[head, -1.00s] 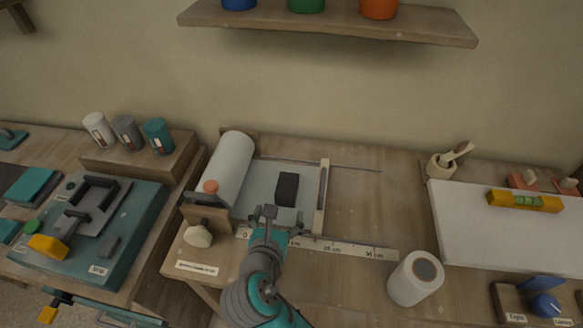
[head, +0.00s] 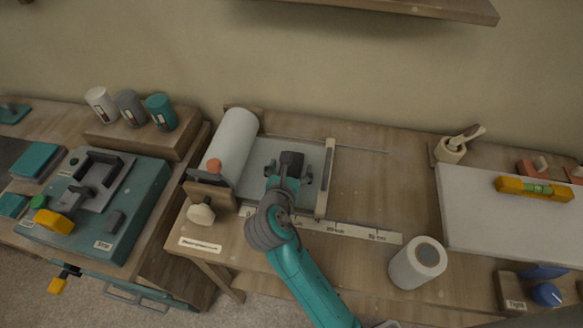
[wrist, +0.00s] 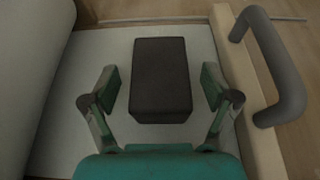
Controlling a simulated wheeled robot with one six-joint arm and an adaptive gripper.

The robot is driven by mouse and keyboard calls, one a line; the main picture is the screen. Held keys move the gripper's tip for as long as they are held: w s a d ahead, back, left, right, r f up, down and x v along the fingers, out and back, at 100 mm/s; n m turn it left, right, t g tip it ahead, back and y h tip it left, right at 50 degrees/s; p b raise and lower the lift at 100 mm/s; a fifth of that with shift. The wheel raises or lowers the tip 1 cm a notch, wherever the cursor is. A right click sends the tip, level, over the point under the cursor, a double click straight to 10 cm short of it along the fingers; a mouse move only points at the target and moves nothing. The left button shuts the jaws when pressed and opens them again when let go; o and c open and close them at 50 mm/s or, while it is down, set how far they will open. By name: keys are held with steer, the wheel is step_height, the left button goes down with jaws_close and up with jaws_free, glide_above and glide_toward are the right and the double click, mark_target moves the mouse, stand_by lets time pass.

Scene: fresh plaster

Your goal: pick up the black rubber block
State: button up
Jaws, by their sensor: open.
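The black rubber block (wrist: 160,78) lies on a pale grey sheet (wrist: 120,45) in the wrist view. In the head view the block (head: 291,160) shows just beyond my gripper, which partly covers it. My gripper (wrist: 160,90) is open, with one finger to the left of the block's near part and one to the right. A gap shows between each finger and the block. In the head view my gripper (head: 288,175) is over the sheet.
A white roll (head: 232,143) lies left of the sheet, and a wooden bar (head: 327,178) runs along its right side. A grey handle (wrist: 275,70) stands on the bar's right. A ruler (head: 345,229) lies in front.

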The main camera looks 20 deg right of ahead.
steer(key=shift+w+d+f, duration=0.25)
steer(key=shift+w+d, duration=0.05)
steer(key=shift+w, duration=0.2)
steer(key=c, duration=1.4)
steer(key=shift+r, duration=0.1)
